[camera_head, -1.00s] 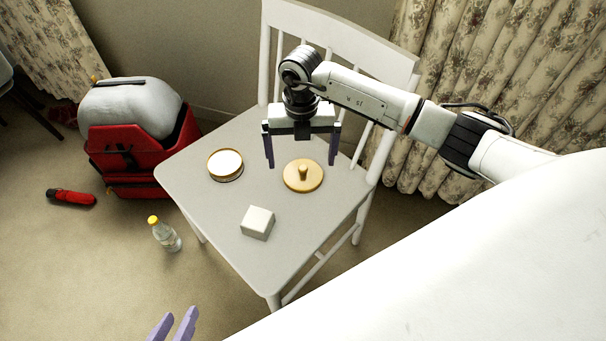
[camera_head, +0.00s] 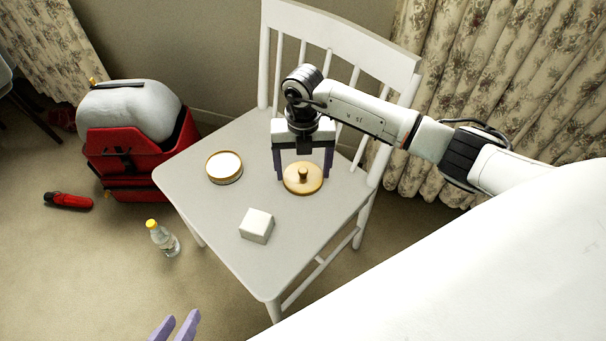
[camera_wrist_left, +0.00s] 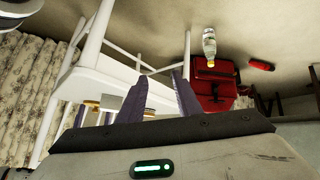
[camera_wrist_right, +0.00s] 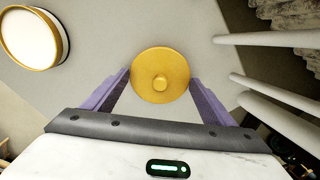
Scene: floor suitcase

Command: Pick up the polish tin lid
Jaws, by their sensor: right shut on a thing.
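The polish tin lid (camera_head: 312,184), a round golden disc with a small knob on top, is on the grey chair seat (camera_head: 200,210). My right gripper (camera_head: 304,177) points down over it, shut on its rim with one finger on each side. In the right wrist view the lid (camera_wrist_right: 160,62) lies centred between the purple fingertips (camera_wrist_right: 160,78). The open tin (camera_head: 224,167), gold-rimmed with a pale filling, sits to the left on the seat. My left gripper (camera_head: 174,326) is at the bottom edge, fingers apart and empty.
A white block (camera_head: 257,226) sits near the front of the seat. The chair's white backrest (camera_head: 345,35) rises behind my right gripper. On the floor are a bottle with a yellow cap (camera_head: 163,239), a red suitcase (camera_head: 130,160) and a red folded umbrella (camera_head: 68,201).

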